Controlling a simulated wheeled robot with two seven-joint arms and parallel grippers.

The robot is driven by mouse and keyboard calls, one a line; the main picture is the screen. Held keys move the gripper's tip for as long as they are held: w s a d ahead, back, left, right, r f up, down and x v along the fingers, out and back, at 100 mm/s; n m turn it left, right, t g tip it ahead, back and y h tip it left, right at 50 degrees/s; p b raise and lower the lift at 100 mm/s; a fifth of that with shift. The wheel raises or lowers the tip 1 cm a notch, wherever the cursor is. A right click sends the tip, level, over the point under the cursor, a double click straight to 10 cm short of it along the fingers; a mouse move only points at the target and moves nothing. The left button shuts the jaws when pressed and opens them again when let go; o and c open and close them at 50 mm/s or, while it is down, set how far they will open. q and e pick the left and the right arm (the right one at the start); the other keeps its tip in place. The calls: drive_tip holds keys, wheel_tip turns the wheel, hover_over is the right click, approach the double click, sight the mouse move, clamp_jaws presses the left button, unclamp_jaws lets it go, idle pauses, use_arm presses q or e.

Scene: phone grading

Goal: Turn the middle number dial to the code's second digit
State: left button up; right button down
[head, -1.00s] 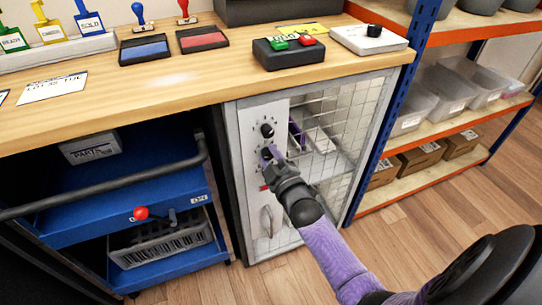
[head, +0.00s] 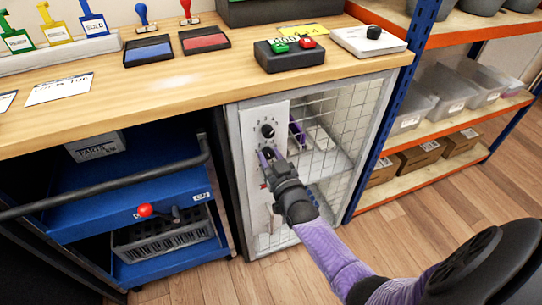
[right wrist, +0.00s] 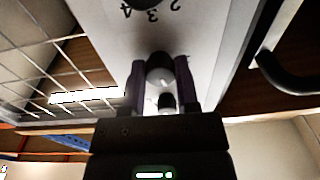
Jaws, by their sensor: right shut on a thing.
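A wire-mesh cabinet under the bench has a pale panel (head: 250,150) with black number dials in a column. The top dial (head: 267,131) is free, with digits around it. My right gripper (head: 268,155) is at the dial just below, apparently the middle one, and mostly hides it in the head view. In the right wrist view the two purple fingers are shut on that dial (right wrist: 160,70), one on each side. Printed digits 2, 3 and 4 show upside down above it, beside another dial (right wrist: 148,3). The gripped dial's setting cannot be read. My left gripper is not in view.
A yellow note (head: 303,30) lies on the bench behind a box with green and red buttons (head: 290,55); its writing is too small to read surely. A blue cart (head: 120,190) stands left of the cabinet, a shelf rack (head: 440,130) right. Floor in front is clear.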

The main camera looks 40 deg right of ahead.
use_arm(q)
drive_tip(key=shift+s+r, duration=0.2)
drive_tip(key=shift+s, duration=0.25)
use_arm(e)
drive_tip(key=shift+m, duration=1.6)
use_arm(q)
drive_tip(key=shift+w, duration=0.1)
use_arm(e)
drive_tip(key=shift+c, duration=2.1)
unclamp_jaws()
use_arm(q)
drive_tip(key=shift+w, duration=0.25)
use_arm(e)
drive_tip(key=shift+o, duration=0.3)
